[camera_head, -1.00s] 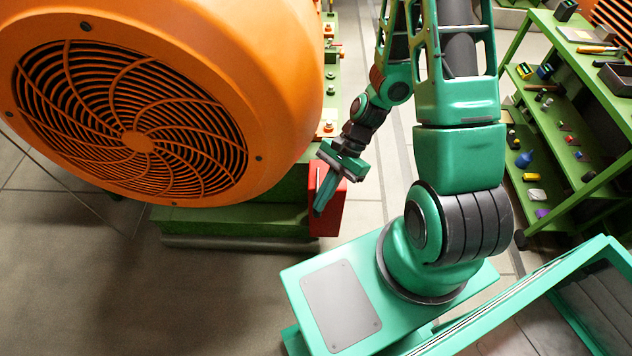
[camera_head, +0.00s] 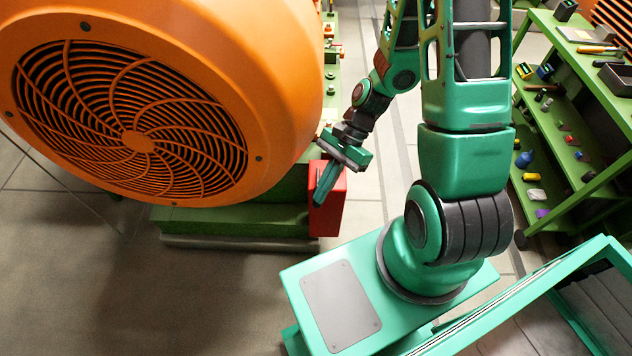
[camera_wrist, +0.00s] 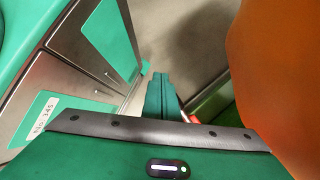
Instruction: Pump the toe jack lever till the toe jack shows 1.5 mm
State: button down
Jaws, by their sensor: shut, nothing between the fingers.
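A red block-shaped body (camera_head: 329,219), which looks like the toe jack, stands at the near end of the green machine base. My gripper (camera_head: 323,190) is shut and empty, its fingers pointing down in front of the red body's upper part. I cannot tell whether they touch it. In the wrist view the closed green fingers (camera_wrist: 161,98) are at the middle, with a strip of the red body (camera_wrist: 208,104) just to their right. The jack's lever cannot be made out, and no millimetre reading is visible.
A large orange motor housing (camera_head: 215,60) with a round grille overhangs the green base (camera_head: 240,222) close to my gripper's left. A green shelf rack (camera_head: 555,140) with small tools stands at right. Bare floor (camera_head: 200,300) lies in front of the base.

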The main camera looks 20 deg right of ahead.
notch_tip(320, 180, up, 7)
jog(key=shift+w, duration=0.2)
dwell(0.6)
jog(key=shift+d, duration=0.15)
dwell(0.3)
